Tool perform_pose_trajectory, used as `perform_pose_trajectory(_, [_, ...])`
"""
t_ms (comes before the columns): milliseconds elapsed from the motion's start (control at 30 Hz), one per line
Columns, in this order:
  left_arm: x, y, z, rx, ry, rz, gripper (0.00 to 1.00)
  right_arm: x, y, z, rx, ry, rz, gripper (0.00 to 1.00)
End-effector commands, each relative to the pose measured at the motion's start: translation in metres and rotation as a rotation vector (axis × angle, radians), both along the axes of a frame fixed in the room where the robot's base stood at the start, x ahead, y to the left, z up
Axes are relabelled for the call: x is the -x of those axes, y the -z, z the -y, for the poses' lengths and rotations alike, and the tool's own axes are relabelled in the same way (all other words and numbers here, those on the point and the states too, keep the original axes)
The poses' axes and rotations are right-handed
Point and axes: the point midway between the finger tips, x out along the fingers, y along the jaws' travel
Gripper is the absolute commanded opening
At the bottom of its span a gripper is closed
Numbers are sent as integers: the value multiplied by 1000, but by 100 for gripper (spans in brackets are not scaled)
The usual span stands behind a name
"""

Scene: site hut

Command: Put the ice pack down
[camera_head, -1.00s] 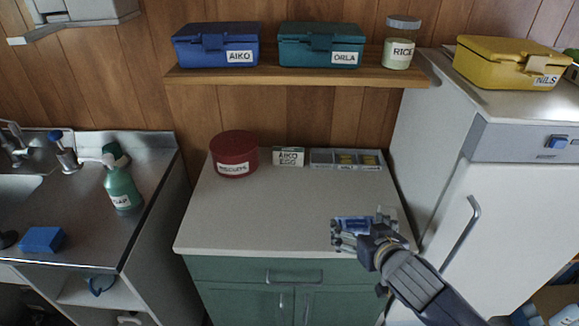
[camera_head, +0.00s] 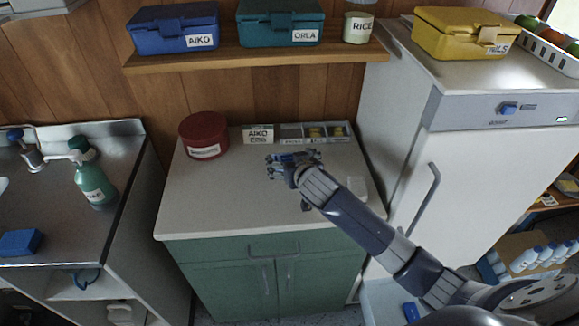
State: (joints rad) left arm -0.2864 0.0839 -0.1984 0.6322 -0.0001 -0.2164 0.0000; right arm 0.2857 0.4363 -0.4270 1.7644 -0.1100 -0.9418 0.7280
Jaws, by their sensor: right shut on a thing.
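My right gripper (camera_head: 283,167) comes in from the lower right and is over the back middle of the pale counter (camera_head: 220,205). It is shut on the ice pack (camera_head: 292,157), of which only a small blue part shows. The gripper's own fingers and wrist hide most of it. I cannot tell whether the pack touches the counter top. My left gripper is not in view.
A red biscuit tin (camera_head: 204,138), an AIKO EGG card (camera_head: 258,135) and a divided tray (camera_head: 315,133) stand along the counter's back. A pale clear item (camera_head: 356,189) lies at its right. The counter's front left is clear. A white fridge (camera_head: 470,165) stands right.

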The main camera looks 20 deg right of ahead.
Motion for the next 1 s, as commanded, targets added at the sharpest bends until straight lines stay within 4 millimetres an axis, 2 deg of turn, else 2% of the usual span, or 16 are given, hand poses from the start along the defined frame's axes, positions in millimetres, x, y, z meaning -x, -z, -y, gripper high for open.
perform_pose_trajectory(100, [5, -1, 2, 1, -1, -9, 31, -5, 2, -2, 0, -1, 1, 58])
perform_pose_trajectory(300, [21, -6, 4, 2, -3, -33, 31, -4, 28, -2, 2, 0, -2, 58])
perform_pose_trajectory(400, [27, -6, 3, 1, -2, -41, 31, -4, 34, -2, 1, -2, 1, 58])
perform_pose_trajectory(733, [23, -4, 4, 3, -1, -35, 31, -4, 39, -2, 0, -1, 1, 58])
perform_pose_trajectory(767, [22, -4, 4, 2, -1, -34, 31, -4, 39, -2, 0, -1, 0, 88])
perform_pose_trajectory(800, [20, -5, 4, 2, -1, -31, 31, -4, 39, -2, 0, -1, 0, 97])
perform_pose_trajectory(833, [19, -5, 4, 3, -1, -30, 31, -4, 39, -2, 0, -1, 0, 100])
perform_pose_trajectory(1000, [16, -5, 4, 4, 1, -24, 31, -4, 38, -2, 0, -1, 0, 100])
